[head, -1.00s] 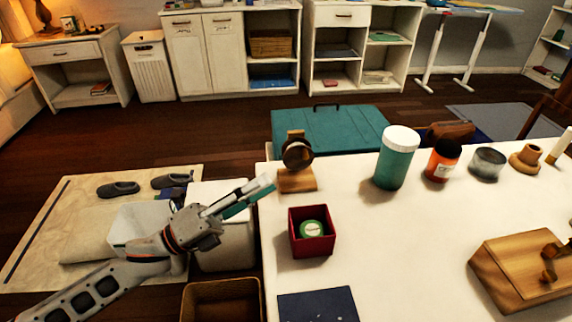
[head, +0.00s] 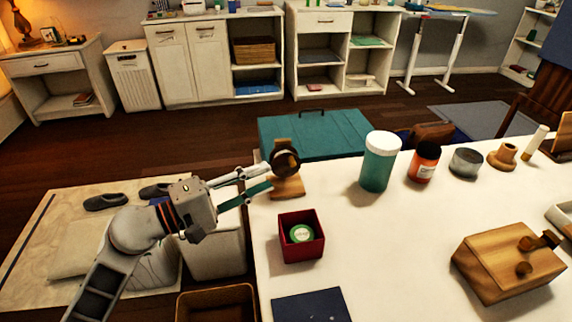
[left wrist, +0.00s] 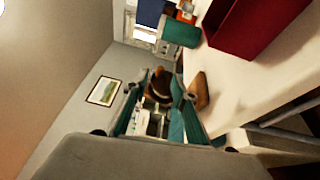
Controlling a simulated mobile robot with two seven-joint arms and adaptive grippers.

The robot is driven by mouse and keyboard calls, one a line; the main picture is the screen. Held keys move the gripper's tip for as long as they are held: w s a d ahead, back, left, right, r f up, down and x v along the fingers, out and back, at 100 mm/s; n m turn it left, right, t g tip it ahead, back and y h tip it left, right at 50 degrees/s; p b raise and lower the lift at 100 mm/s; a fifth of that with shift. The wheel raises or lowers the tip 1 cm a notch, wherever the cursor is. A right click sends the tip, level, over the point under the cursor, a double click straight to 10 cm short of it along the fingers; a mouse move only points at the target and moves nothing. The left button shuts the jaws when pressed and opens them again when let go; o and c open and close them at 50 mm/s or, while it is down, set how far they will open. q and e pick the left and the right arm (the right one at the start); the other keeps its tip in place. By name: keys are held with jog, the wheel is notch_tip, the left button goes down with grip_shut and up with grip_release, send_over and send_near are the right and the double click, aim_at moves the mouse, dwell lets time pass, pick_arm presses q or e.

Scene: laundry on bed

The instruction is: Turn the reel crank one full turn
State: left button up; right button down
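The reel (head: 285,162) is a dark round drum on an upright wooden post, with a wooden base (head: 289,187) at the table's far left corner. I cannot make out its crank handle clearly. My left gripper (head: 267,177) is open, with its teal-padded fingers pointing at the reel from the left. In the left wrist view the brown reel (left wrist: 160,84) shows between the spread fingertips, with the wooden base (left wrist: 201,92) to the right. I cannot tell whether a finger touches it. My right gripper is not in view.
On the white table (head: 380,235), a red box (head: 301,248) holding a green item stands nearer than the reel. A green jar (head: 380,165) and an orange bottle (head: 423,163) stand to the right. A wooden box with knobs (head: 508,265) is at front right.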

aim_at(290, 164)
pick_arm(q)
jog(key=x, duration=0.5)
jog(key=w+x, duration=0.1)
jog(key=x, duration=0.1)
jog(key=shift+w+f, duration=0.15)
grip_shut()
